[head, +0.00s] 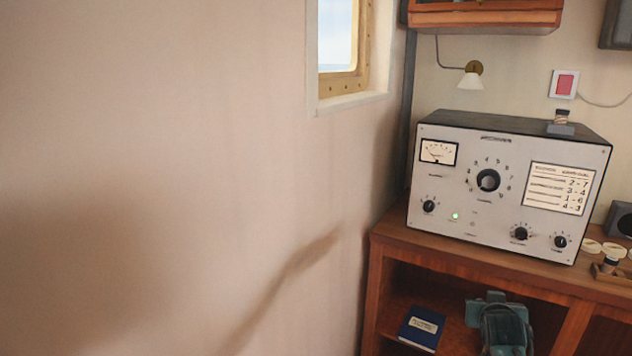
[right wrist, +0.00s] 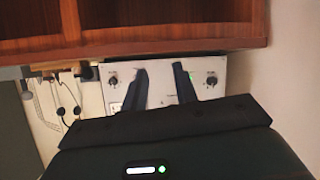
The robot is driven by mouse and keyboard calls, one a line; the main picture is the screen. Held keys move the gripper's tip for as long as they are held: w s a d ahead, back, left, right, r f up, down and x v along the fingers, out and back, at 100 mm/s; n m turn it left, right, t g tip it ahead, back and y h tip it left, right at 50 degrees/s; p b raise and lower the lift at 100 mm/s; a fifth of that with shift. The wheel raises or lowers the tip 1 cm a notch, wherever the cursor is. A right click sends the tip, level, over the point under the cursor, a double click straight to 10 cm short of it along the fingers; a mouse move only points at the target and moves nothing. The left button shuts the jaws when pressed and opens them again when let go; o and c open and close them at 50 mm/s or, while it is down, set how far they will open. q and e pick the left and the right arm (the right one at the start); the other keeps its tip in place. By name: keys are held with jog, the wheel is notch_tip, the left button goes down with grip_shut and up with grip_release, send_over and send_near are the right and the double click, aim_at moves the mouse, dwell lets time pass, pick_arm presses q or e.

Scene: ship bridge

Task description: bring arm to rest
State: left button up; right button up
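My right gripper (right wrist: 160,82) shows only in the right wrist view. Its two dark fingers stand apart with nothing between them. Beyond the fingers is a pale panel with knobs and a small green light, which looks like the front of the grey radio set. In the head view the radio set (head: 470,215) stands on the wooden desk (head: 400,238) at the right. Neither of my arms shows in the head view, and my left gripper is not in view.
A bare wall (head: 180,170) fills the left, with a long dark shadow on it. A window (head: 337,37) is above. A blue book (head: 421,327) and a teal object (head: 505,328) are on the shelf under the desk. Brown wood (right wrist: 165,38) spans the wrist view's top.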

jog(key=s+a+f+n+y, duration=0.4)
jog(key=s+a+f, duration=0.7)
jog(key=s+f, duration=0.35)
jog(key=s+a+f+n+g+y, duration=0.1)
jog(key=s+a+f+y, duration=0.1)
jog(key=s+a, duration=0.4)
jog(key=s+a+f+n+y, duration=0.1)
jog(key=s+a, duration=0.5)
jog(key=s, duration=0.7)
jog(key=shift+s+f+g+y, duration=0.3)
jog(key=shift+f+g+y, duration=0.1)
jog(key=shift+y, duration=0.3)
jog(key=shift+d, duration=0.1)
